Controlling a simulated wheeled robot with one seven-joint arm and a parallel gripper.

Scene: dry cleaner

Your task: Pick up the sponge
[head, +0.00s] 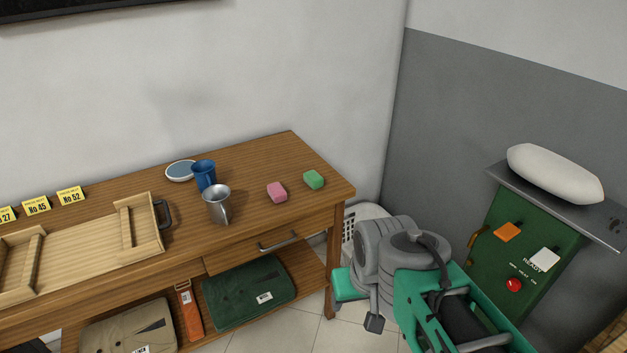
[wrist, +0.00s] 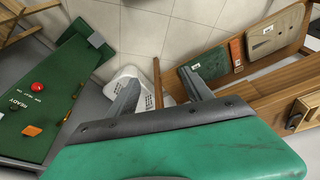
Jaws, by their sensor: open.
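Two small sponge-like blocks sit on the wooden table's right part in the head view: a pink sponge (head: 277,192) and, to its right and slightly farther back, a green sponge (head: 313,180). They stand apart from each other, with nothing on them. My gripper (wrist: 162,82) shows in the wrist view with its two grey fingers spread and nothing between them. Neither sponge shows in the wrist view. In the head view my folded arm is to the right of the table, away from both sponges; its fingers are hard to make out there.
A wooden tray (head: 148,246) lies farther left. The wooden table (head: 270,155) has a drawer and lower shelf. A green machine (head: 528,262) stands at right.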

